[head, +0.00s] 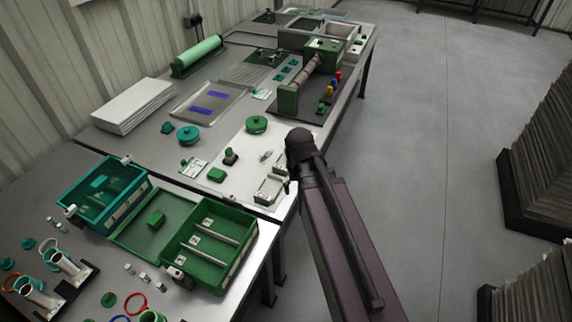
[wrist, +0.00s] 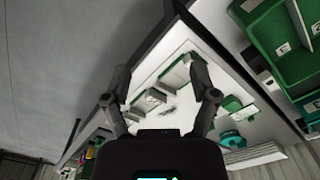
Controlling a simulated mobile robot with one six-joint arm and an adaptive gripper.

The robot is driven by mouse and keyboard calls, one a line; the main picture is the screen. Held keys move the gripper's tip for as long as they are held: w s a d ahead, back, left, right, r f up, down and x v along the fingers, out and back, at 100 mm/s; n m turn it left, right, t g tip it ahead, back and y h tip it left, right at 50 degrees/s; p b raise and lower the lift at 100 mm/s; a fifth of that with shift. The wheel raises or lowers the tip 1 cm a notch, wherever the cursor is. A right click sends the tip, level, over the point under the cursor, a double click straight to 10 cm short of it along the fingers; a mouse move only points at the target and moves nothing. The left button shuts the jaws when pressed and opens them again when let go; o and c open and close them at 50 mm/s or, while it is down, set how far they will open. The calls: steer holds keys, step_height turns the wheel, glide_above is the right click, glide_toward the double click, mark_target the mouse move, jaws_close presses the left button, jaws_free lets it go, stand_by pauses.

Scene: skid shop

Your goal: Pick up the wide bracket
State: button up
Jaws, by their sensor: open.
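I cannot tell for sure which thing is the wide bracket. A small grey metal piece (head: 265,155) lies on the white board (head: 240,148) and may be it; a small pale piece (wrist: 170,112) shows between my fingers in the wrist view. Two small green-and-white trays stand near it: a nearer one (head: 267,191) at the board's edge, and one in the wrist view (wrist: 176,74). My gripper (wrist: 156,63) is open and empty, above the board, with its fingers either side of these things. In the head view my arm hides most of the gripper.
Two open bins, a teal one (head: 75,205) and a green one (head: 238,243), stand on the near bench. A green press-like machine (head: 288,98) stands beyond the board.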

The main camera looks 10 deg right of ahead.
mark_target(281, 167)
steer(key=w+f+n+b, duration=0.2)
steer(key=w+n, duration=0.3)
steer(key=w, duration=0.8)
steer(key=w+f+n+b, duration=0.1)
steer(key=w+n, duration=0.3)
steer(key=w, duration=0.9)
steer(key=shift+f+n+b, duration=0.4)
steer(key=shift+f, duration=0.1)
steer(key=shift+d+f, duration=0.1)
steer(key=shift+f, duration=0.05)
step_height(281, 167, down, 8)
steer(key=b, duration=0.8)
steer(key=shift+f+b, duration=0.15)
steer(key=shift+b, duration=0.15)
steer(key=shift+f, duration=0.15)
steer(key=shift+f+b, duration=2.5)
steer(key=shift+b, duration=0.1)
jaws_close()
